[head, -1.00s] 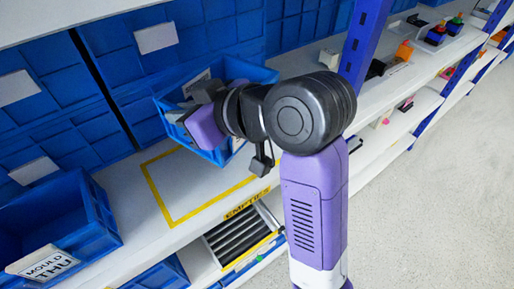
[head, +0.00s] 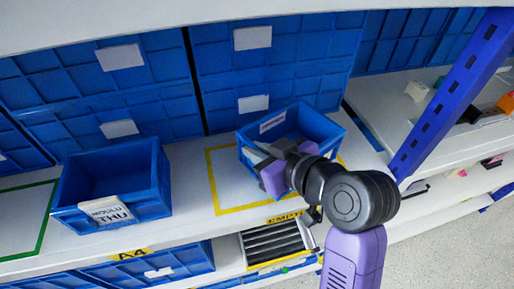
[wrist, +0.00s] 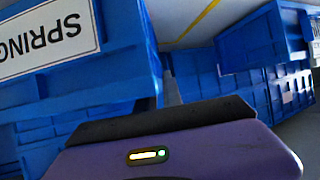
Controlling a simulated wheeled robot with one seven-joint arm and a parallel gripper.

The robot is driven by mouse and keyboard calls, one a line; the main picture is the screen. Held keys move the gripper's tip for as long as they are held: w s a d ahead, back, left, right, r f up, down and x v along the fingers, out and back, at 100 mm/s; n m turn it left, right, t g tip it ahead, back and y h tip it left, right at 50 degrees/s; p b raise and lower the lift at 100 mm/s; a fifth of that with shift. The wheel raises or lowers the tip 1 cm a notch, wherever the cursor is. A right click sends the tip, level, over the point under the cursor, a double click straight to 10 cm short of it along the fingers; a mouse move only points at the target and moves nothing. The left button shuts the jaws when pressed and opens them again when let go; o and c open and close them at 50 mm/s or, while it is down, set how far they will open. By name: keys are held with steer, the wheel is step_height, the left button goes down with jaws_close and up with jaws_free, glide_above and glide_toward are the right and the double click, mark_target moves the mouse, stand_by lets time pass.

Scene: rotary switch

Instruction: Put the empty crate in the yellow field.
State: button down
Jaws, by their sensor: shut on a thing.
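The blue crate (head: 318,124) is in my gripper over the right part of the yellow field (head: 215,185). Its visible inside looks empty, and a white label shows on its far wall. My gripper (head: 266,162) is shut on the crate's near-left side. In the wrist view the held crate (wrist: 75,88) fills the upper left, with a label reading SPRING upside down. The field's left part is bare; its right part is partly hidden by crate and arm. I cannot tell whether the crate's bottom touches the shelf.
A blue MOULD THU crate (head: 112,185) stands left of the field, with a gap between. Large blue crates (head: 270,70) line the back. A blue rack post (head: 450,95) stands at the right. An EMPTIES label (head: 284,218) is on the shelf's front edge.

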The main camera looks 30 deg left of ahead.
steer(key=shift+f, duration=0.15)
steer(key=c, duration=1.5)
jaws_free()
steer(key=b+v, duration=0.1)
steer(key=v, duration=1.1)
